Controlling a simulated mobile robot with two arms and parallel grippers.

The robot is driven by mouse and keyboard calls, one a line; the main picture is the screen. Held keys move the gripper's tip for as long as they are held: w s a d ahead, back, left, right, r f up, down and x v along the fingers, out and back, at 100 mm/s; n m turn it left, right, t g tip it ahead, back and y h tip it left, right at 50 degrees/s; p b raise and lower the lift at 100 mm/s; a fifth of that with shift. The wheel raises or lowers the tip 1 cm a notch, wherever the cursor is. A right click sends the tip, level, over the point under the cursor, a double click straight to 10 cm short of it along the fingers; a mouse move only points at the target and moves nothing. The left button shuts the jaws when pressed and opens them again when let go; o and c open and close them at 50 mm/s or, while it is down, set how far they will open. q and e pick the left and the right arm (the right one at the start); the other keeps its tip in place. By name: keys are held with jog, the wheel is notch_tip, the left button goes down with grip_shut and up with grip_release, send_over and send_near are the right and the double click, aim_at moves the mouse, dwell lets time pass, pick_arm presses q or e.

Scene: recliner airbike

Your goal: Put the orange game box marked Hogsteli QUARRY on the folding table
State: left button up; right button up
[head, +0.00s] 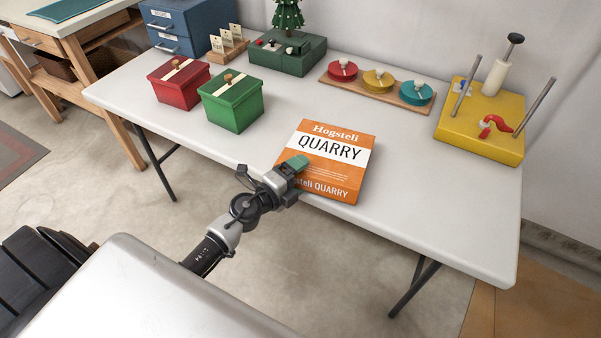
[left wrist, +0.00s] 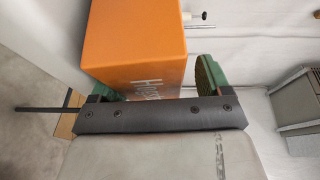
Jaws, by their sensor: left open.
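The orange game box (head: 345,179) with a white band marked Hogsteli QUARRY lies flat on the white folding table (head: 420,205), close to its front edge. My left gripper (head: 296,166) is at the left front corner of the box, with one green fingertip showing over the box's top. In the left wrist view the box (left wrist: 135,45) stands between the two spread green fingers (left wrist: 150,85). The jaws are open; I cannot tell whether either finger touches the box. The lower finger is mostly hidden in the head view. My right gripper is not in view.
On the table are a red box (head: 180,85), a green box (head: 232,106), a dark green block with a small tree (head: 283,55), a board with colored discs (head: 377,84) and a yellow stand with rods (head: 475,130). Table space left and right of the game box is clear.

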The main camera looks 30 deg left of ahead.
pick_arm(q)
jog(key=b+v, duration=0.1)
jog(key=v, duration=0.9)
jog(key=shift+s, duration=0.2)
jog(key=shift+a, duration=0.15)
